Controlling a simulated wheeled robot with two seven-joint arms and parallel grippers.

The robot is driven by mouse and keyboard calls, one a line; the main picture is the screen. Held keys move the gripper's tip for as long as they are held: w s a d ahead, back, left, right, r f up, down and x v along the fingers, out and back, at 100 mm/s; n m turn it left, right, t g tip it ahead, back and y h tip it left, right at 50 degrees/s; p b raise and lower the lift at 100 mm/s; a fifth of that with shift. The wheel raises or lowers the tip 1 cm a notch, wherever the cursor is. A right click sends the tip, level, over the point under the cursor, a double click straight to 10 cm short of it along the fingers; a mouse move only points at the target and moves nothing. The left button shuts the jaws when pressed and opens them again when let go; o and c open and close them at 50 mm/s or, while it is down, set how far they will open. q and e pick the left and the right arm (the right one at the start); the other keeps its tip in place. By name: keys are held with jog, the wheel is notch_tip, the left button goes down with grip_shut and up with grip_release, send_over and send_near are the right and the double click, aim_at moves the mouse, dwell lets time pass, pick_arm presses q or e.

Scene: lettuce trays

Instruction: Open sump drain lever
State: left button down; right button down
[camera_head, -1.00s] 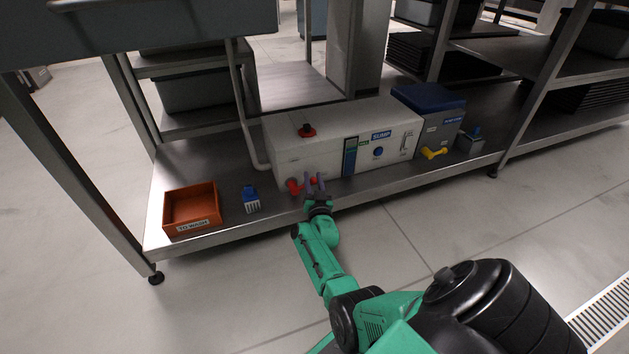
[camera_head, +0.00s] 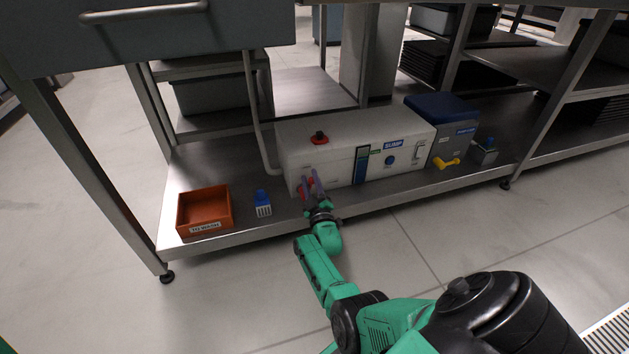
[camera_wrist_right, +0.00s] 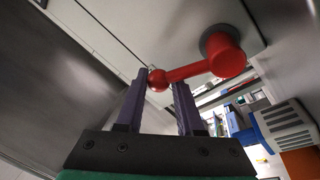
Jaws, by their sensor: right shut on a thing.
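The white sump box (camera_head: 345,140) stands on the low steel shelf, with a "SUMP" label on its front. Its red drain lever (camera_head: 304,191) is at the left end of the front, partly covered by my right gripper (camera_head: 310,178). In the right wrist view the lever (camera_wrist_right: 190,72) runs from a round hub on the box to a ball end. The ball end lies between the two purple fingers of my right gripper (camera_wrist_right: 161,82), which is shut on it. My left gripper is not in view.
A red emergency-style button (camera_head: 319,138) sits on top of the sump box. The floor in front is clear.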

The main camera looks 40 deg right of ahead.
jog(key=shift+a+f+n, duration=0.3)
jog(key=shift+a+n, duration=0.05)
jog(key=shift+n, duration=0.65)
jog(key=c, duration=0.6)
grip_release()
jog(key=shift+d, duration=0.1)
jog(key=shift+o, duration=0.2)
jog(key=shift+r, duration=0.15)
